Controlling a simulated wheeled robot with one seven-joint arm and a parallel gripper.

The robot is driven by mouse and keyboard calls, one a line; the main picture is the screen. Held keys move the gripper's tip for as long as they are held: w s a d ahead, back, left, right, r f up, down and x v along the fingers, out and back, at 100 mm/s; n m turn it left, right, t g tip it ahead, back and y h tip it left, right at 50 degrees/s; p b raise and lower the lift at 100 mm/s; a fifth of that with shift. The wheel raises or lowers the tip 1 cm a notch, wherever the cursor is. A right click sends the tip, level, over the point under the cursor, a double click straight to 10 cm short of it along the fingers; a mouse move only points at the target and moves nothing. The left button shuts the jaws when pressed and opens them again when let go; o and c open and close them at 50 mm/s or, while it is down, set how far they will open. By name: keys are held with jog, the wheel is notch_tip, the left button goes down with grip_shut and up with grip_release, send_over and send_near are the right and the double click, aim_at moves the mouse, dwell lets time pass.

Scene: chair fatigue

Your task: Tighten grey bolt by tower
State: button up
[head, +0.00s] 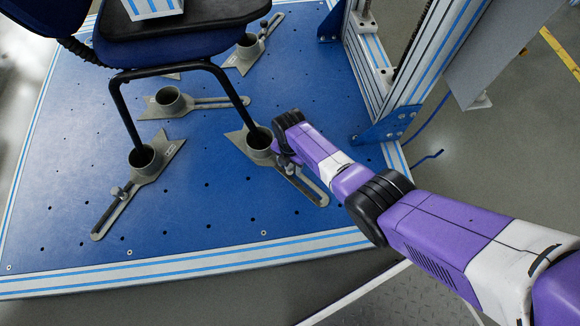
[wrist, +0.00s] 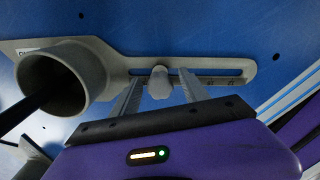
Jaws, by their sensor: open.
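The grey bolt (wrist: 159,82) stands in the slot of a grey slotted bracket (wrist: 118,66) on the blue plate. In the wrist view, my gripper (wrist: 160,88) is open, with one finger on each side of the bolt. Gaps show between the bolt and both fingers, so it is not gripped. In the head view, my gripper (head: 288,162) is low over the same bracket (head: 313,192), on the side nearest the tower (head: 387,75). My wrist mostly hides the bolt there.
A chair leg (head: 232,88) stands in the bracket's round cup (head: 259,141). The blue chair (head: 170,42) is above and to the left. Other slotted brackets (head: 127,203) are on the perforated blue plate (head: 200,225). The plate's front area is clear.

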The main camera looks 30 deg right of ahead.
jog(key=n, duration=0.4)
dwell(0.3)
jog(key=shift+n, duration=2)
jog(key=shift+n, duration=2)
